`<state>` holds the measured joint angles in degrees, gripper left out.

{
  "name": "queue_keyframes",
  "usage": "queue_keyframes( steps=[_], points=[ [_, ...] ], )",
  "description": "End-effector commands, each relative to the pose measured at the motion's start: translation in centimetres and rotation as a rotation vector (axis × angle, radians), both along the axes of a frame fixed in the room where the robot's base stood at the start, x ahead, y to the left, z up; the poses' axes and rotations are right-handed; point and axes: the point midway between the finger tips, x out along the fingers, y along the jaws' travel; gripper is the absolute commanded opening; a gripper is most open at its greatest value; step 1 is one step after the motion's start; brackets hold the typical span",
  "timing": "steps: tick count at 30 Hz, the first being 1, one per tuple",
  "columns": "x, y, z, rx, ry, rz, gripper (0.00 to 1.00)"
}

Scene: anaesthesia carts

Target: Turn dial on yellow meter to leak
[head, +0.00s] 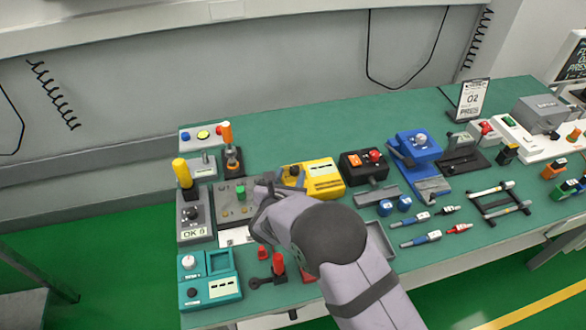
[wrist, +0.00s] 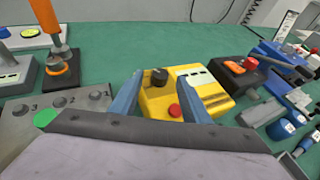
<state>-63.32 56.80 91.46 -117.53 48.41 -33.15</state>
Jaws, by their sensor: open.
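A grey panel with a green button (wrist: 46,118) lies at the left, beside an orange-handled lever (wrist: 58,62). A black box (head: 363,163) with orange and red knobs stands right of the meter, then a blue device (head: 414,147). Bare green bench lies behind the meter.

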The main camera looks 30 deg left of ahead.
Motion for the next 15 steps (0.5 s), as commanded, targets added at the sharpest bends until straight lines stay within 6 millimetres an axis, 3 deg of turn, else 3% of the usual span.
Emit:
queue_keyframes(
  steps=[6,15],
  points=[
    [2.1,0.6,-0.8,0.000,0.000,-0.002,0.43],
    [3.1,0.9,-1.3,0.000,0.000,0.000,0.43]
  ],
)
